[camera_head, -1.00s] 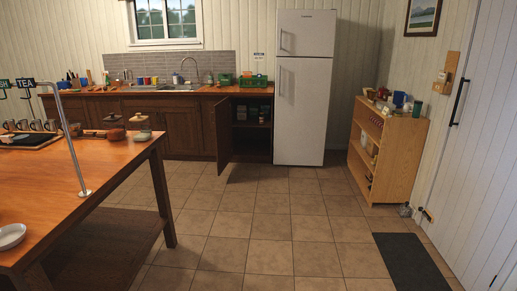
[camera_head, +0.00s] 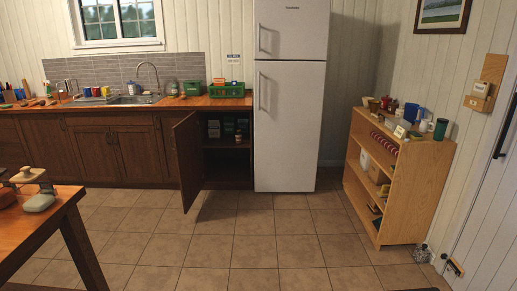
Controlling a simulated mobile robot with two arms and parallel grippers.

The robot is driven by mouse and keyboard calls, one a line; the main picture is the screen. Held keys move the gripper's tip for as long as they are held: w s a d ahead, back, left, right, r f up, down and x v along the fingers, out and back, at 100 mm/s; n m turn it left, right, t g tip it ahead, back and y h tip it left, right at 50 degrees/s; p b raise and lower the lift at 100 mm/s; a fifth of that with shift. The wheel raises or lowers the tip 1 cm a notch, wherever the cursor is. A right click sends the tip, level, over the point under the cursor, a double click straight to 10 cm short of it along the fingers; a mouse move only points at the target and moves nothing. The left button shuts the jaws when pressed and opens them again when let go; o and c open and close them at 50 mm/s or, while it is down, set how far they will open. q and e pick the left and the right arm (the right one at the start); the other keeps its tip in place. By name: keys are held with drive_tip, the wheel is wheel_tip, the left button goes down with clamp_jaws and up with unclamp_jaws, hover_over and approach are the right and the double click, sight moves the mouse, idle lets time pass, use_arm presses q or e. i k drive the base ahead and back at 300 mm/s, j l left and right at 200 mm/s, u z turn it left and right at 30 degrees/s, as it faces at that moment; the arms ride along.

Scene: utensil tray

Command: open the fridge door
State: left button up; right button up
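The white fridge (camera_head: 292,130) stands against the back wall, right of the counter. It has a small upper door (camera_head: 292,32) and a tall lower door (camera_head: 288,140), and both look shut. Each door has a vertical handle on its left side: the upper handle (camera_head: 261,38) and the lower handle (camera_head: 262,91). Neither of my grippers shows in the head view.
An open dark cabinet door (camera_head: 187,160) sticks out into the room just left of the fridge. A wooden shelf unit (camera_head: 415,190) with several items stands at the right. A wooden table (camera_head: 45,225) fills the lower left. The tiled floor (camera_head: 250,245) before the fridge is clear.

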sight(289, 95)
drive_tip(key=i, duration=2.05)
